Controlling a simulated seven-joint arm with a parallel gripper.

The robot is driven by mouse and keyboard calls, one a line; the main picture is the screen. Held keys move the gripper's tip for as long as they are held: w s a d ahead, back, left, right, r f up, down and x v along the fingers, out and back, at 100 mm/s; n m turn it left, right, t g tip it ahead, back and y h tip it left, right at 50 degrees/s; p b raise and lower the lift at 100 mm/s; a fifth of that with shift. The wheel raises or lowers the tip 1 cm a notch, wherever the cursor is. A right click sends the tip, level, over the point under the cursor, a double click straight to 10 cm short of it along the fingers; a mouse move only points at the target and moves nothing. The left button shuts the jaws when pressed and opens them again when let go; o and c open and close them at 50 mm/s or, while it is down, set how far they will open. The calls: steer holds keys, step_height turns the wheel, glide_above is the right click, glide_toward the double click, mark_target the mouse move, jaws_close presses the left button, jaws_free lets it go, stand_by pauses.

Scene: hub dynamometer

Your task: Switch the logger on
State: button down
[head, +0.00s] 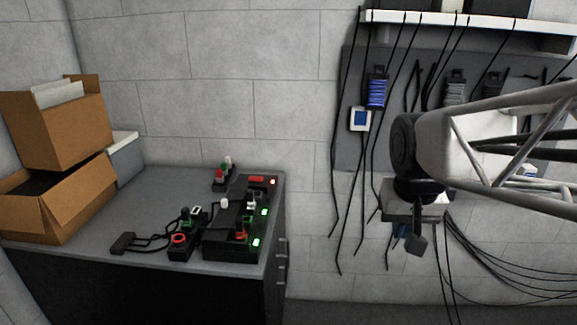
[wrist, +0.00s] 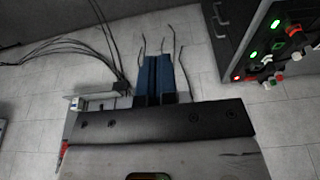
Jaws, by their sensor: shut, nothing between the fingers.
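A black control box (head: 229,240) stands on the bench in the head view, with lit green and red lamps, a red display and several small switches and knobs. Its lamps and knobs also show at the upper right of the wrist view (wrist: 285,42). I cannot tell which unit or switch is the logger's; no label is readable. My gripper (head: 411,240) hangs well to the right of the bench, in front of the wall panel, touching nothing that I can see. Its blue fingers (wrist: 157,78) are together and empty in the wrist view.
A small box with a red ring button (head: 179,240) and cables lies left of the control box; a red-and-green button box (head: 223,178) stands behind. Cardboard boxes (head: 60,170) fill the bench's left end. Cables (head: 345,190) hang on the wall.

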steer(key=w+a+r, duration=0.1)
steer(key=w+a, duration=0.4)
steer(key=w, duration=0.5)
steer(key=w+a+r, duration=0.2)
steer(key=w+a, duration=0.3)
steer(key=w, duration=0.5)
steer(key=w+a+r, duration=0.1)
steer(key=w+a, duration=0.4)
steer(key=w, duration=0.6)
steer(key=w+a+f, duration=0.5)
steer(key=w+a, duration=0.6)
steer(key=a, duration=0.1)
steer(key=w+a+f, duration=0.6)
steer(key=w+a, duration=0.5)
steer(key=a, duration=0.2)
steer(key=shift+w+t, duration=0.25)
steer(key=shift+t, duration=0.05)
steer(key=shift+d, duration=0.25)
steer(key=shift+d+r, duration=0.25)
steer(key=shift+d, duration=0.25)
steer(key=shift+r, duration=0.15)
